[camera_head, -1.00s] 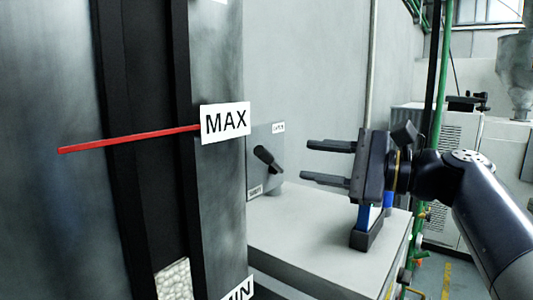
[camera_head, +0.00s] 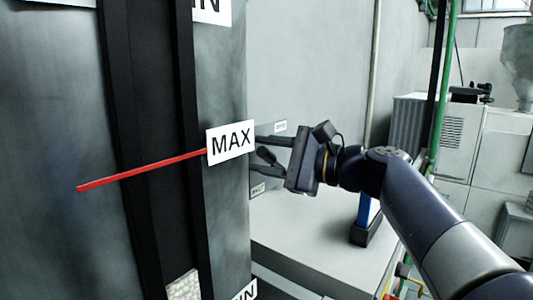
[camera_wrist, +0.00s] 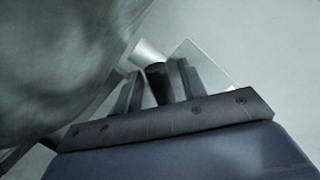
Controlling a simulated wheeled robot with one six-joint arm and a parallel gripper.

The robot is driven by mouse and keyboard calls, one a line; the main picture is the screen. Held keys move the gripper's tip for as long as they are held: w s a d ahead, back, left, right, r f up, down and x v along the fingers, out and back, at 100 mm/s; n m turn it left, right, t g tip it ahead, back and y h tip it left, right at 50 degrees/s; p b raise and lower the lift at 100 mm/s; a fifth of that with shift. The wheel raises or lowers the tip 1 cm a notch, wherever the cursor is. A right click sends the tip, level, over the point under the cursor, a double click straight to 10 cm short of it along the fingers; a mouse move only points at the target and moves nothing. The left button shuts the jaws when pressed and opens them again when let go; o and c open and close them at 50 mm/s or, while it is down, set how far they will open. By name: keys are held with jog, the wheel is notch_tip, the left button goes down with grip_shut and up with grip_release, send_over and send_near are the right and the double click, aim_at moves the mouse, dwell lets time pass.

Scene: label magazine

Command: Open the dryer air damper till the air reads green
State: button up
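The damper's black lever (camera_head: 267,156) stands out from a grey plate (camera_head: 284,156) with small white labels, behind the edge of the dark column. My gripper (camera_head: 264,154) is at the plate with its two fingers pointing left, one above and one below the lever. In the wrist view the dark lever grip (camera_wrist: 157,82) lies between the fingers (camera_wrist: 155,90), close to the right finger, with a gap on the left. The fingers are open around it and do not appear closed on it. The fingertips are partly hidden behind the MAX sign. No green air reading shows.
A dark column (camera_head: 225,90) with a white MAX sign (camera_head: 231,141) and a red pointer (camera_head: 140,171) stands close on the left. A pale bench top (camera_head: 310,240) lies below my gripper. A blue and black stand (camera_head: 364,222) and a green pipe (camera_head: 443,100) are at right.

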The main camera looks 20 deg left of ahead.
jog(key=shift+c, duration=0.2)
grip_shut()
dwell(0.3)
